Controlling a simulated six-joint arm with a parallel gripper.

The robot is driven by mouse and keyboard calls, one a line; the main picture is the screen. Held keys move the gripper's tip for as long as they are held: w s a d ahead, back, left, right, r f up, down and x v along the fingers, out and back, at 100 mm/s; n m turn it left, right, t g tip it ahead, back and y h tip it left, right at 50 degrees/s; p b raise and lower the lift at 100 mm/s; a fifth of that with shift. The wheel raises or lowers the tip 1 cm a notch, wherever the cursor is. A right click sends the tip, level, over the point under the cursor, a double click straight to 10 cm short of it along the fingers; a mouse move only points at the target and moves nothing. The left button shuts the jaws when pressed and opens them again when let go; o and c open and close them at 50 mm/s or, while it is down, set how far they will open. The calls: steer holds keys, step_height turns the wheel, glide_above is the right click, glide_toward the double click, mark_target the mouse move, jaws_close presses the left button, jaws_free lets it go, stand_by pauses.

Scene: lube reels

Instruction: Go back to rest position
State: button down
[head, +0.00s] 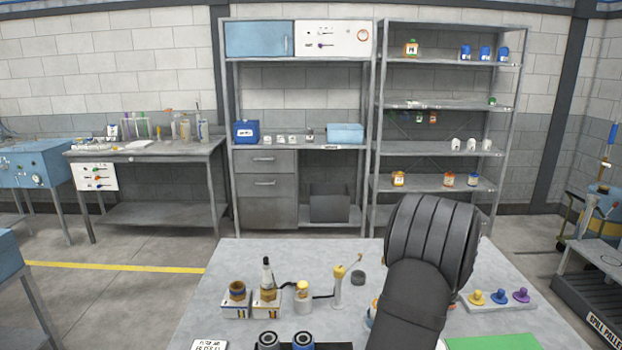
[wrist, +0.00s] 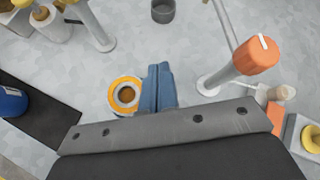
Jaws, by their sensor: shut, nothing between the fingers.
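My gripper (wrist: 158,72) shows in the wrist view as two blue fingers closed together, with nothing between them. It points down over the grey worktable (head: 215,275). An open round jar with an orange-yellow rim and brown contents (wrist: 126,93) is just left of the fingers in that view; I cannot tell whether they touch. In the head view my dark arm rises over the right half of the table and hides the gripper.
An orange-capped post (wrist: 256,56) stands right of the fingers, and a dark grey cup (wrist: 163,12) lies beyond. Left on the table are jars on box stands (head: 237,300) and a yellow-topped post (head: 338,290). Coloured knobs (head: 499,297) sit at right. Shelving (head: 450,100) stands behind.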

steer(key=shift+s+a+f+h, duration=0.15)
steer(key=shift+a+h, duration=0.05)
steer(key=shift+h, duration=0.4)
steer(key=shift+s+a+f+h, duration=0.1)
steer(key=shift+s+a+h, duration=0.05)
steer(key=shift+h, duration=0.45)
steer(key=shift+s+g+h, duration=0.3)
steer(key=shift+s+h, duration=0.05)
steer(key=shift+h, duration=0.55)
